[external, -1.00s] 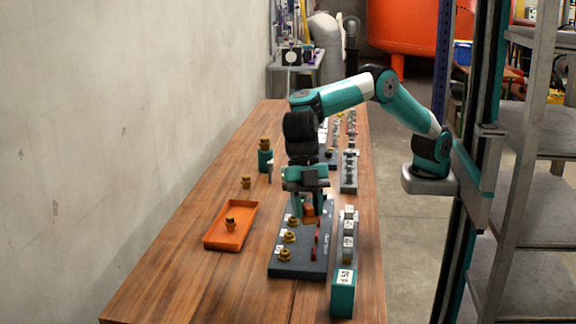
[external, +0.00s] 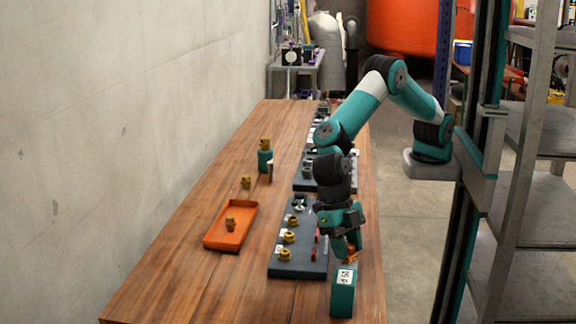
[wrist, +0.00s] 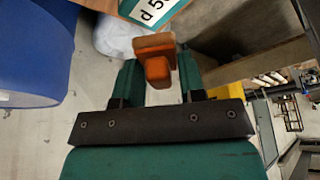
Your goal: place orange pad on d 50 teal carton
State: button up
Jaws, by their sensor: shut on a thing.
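The orange pad (external: 350,254) is held between the fingertips of my gripper (external: 346,246), which is shut on it. In the wrist view the orange pad (wrist: 156,58) shows as a small stepped block between the two teal fingers of my gripper (wrist: 160,75). The d 50 teal carton (external: 342,298) stands at the near right of the table, with a white label on it. My gripper is just above and behind the carton, and the pad appears apart from it. In the wrist view the carton's "d 5" label (wrist: 152,10) shows at the top edge, partly cut off.
A dark board (external: 290,268) with several brass fittings lies left of the carton. An orange tray (external: 212,243) with one brass fitting is farther left. A teal block (external: 265,161) with a brass piece stands behind. The wooden table's near left is clear.

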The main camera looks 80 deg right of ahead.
aim_at(345, 277)
jog(key=shift+f, duration=2.7)
jog(key=o, duration=0.9)
jog(key=b+v, duration=0.1)
jog(key=v, duration=1.1)
jog(key=shift+r, duration=0.15)
